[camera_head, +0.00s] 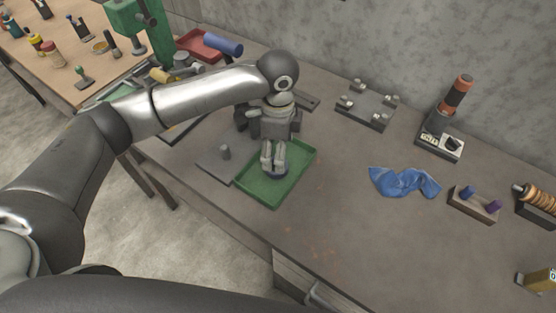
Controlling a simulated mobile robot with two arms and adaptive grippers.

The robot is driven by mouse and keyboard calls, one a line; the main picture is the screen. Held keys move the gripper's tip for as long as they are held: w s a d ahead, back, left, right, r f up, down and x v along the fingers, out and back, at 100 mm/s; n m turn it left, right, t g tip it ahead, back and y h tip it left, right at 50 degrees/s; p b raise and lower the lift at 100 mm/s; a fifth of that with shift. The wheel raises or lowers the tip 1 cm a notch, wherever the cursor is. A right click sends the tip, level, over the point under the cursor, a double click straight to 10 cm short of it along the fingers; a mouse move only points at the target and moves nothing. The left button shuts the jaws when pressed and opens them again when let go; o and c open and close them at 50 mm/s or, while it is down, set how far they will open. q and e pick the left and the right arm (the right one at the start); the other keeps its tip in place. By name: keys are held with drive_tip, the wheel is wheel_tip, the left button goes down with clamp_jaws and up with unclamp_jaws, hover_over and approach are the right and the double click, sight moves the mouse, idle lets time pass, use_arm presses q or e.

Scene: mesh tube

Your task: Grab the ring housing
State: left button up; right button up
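My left gripper (273,168) points down over a green tray (262,196) on the workbench. Its two fingers are close together with a narrow gap between them. A small dark blue round piece, perhaps the ring housing (276,175), shows at the fingertips in the tray. The fingers cover most of it, and I cannot tell whether they grip it or only stand at it. My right gripper is not in view.
A grey plate with a peg (225,152) lies left of the tray. A grey fixture with posts (367,109), a blue cloth (404,182), a peg block (474,203) and an orange-black tool (457,97) stand to the right. The bench between tray and cloth is clear.

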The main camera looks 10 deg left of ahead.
sight(273, 175)
use_arm(q)
drive_tip(key=shift+s+f, duration=0.2)
drive_tip(key=shift+f, duration=0.6)
drive_tip(key=shift+w+f, duration=0.1)
drive_tip(key=shift+f, duration=0.2)
drive_tip(key=f, duration=0.1)
drive_tip(key=f+p, duration=0.1)
drive_tip(key=f, duration=0.1)
drive_tip(key=f+p, duration=0.1)
drive_tip(key=f, duration=0.1)
drive_tip(key=shift+w+a, duration=0.2)
drive_tip(key=shift+w, duration=0.1)
drive_tip(key=shift+c, duration=0.5)
drive_tip(key=c, duration=1.3)
drive_tip(key=shift+w+r, duration=0.1)
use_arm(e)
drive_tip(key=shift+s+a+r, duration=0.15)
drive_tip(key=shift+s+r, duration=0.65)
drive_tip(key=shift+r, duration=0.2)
use_arm(q)
drive_tip(key=shift+r, duration=0.1)
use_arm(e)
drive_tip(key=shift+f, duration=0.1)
